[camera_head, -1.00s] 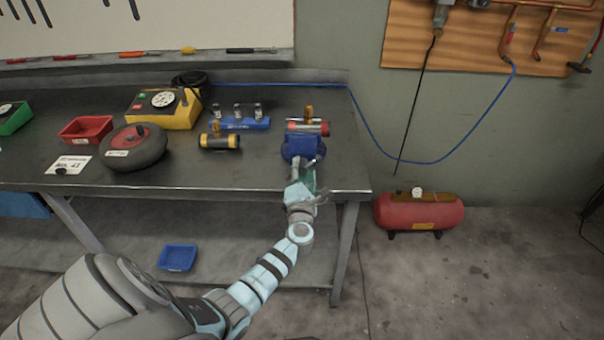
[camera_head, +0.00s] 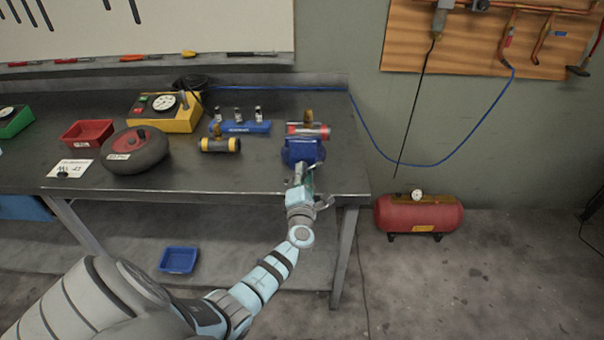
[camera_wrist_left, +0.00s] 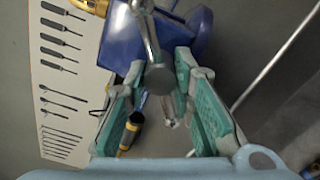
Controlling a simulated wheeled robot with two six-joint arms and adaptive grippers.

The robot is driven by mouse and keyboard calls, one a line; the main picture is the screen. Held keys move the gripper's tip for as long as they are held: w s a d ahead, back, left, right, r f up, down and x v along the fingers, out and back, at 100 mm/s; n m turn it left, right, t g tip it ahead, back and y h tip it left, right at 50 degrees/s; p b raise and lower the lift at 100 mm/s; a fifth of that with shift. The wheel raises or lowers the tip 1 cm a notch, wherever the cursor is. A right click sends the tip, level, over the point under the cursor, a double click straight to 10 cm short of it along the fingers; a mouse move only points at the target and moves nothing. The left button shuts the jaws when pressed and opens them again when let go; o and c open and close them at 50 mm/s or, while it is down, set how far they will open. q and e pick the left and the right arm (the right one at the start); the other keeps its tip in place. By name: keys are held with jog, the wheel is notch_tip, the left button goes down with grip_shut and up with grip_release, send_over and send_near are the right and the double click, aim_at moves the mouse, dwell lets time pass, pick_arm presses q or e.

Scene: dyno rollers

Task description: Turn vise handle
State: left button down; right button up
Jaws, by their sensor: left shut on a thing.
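The blue vise (camera_head: 302,150) is mounted at the front right of the workbench. It also fills the top of the left wrist view (camera_wrist_left: 122,42). Its grey metal handle (camera_wrist_left: 148,35) ends in a round knob between my fingers in that view. My left gripper (camera_head: 302,180) reaches in from the front of the vise. Its green-padded fingers (camera_wrist_left: 168,88) are shut on the handle. In the head view the fingers and wrist hide most of the handle. My right gripper is in neither view.
A red-and-grey cylinder (camera_head: 308,130) with a brass fitting sits at the back of the vise. To its left are a yellow-ended cylinder (camera_head: 220,145), a blue block (camera_head: 240,127) and a wheel (camera_head: 134,150). A red tank (camera_head: 420,213) stands on the floor at right.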

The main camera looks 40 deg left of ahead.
pick_arm(q)
jog(key=m+p, duration=0.2)
jog(key=shift+m, duration=0.4)
jog(key=shift+m+p, duration=0.55)
jog(key=shift+m, duration=0.65)
jog(key=c, duration=1.4)
grip_release()
jog(key=shift+o, duration=0.2)
jog(key=shift+s+d, duration=0.1)
jog(key=v, duration=1.1)
jog(key=shift+s+d, duration=0.3)
